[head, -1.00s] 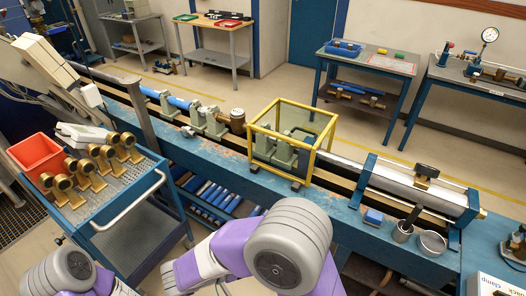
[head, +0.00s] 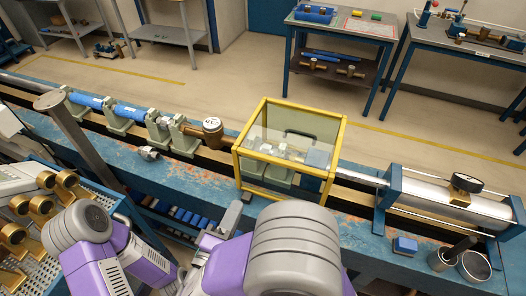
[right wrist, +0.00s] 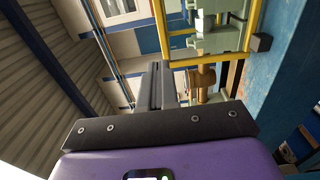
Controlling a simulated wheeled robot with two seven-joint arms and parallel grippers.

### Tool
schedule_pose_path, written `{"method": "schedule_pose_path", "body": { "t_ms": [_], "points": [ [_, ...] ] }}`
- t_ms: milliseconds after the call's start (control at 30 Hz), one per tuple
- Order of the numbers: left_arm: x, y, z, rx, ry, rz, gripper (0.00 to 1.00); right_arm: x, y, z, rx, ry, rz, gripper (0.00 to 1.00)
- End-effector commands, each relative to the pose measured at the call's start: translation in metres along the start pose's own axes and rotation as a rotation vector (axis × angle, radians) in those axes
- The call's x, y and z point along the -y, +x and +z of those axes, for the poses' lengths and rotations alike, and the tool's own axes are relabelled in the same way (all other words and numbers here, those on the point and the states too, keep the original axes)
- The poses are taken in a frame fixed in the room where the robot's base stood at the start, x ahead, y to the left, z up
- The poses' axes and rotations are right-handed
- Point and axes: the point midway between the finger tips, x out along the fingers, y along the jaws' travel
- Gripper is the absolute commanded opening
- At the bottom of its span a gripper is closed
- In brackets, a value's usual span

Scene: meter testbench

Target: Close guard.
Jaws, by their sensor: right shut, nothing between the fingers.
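The guard (head: 340,143) is a clear box with a yellow frame, standing over green fixtures in the middle of the blue bench. A dark handle-like bar shows behind its clear panels. I cannot tell how far the guard is open. My right gripper (head: 232,214) is low in front of the guard's near left corner, apart from it in the head view. In the right wrist view my right gripper (right wrist: 163,72) is shut and empty, with the yellow frame (right wrist: 207,60) beyond and to the right. My left arm shows at lower left, but its gripper is out of sight.
A pipe with a brass meter (head: 212,128) lies left of the guard, and a silver cylinder (head: 425,197) lies to its right. A small blue block (head: 404,246) and metal cups (head: 473,266) are at the bench's front right. A trolley with brass parts (head: 40,205) stands at left.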

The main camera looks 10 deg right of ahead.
Motion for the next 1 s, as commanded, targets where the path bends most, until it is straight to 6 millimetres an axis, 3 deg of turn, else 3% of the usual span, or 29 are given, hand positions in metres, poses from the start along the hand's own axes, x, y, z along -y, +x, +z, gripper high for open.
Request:
{"method": "schedule_pose_path", "body": {
  "t_ms": [600,800,1000],
  "points": [
    [-0.003,-0.009,0.001,0.000,-0.002,-0.001,0.00,0.000,0.116,0.003,0.012,-0.001,-0.001,0.00],
    [-0.003,-0.010,0.001,0.000,-0.002,-0.001,0.00,0.000,0.133,0.003,0.010,-0.001,-0.001,0.00],
    [-0.003,-0.010,0.001,0.000,-0.002,-0.001,0.00,0.000,0.136,0.002,0.008,-0.001,-0.001,0.00]
  ]
}}
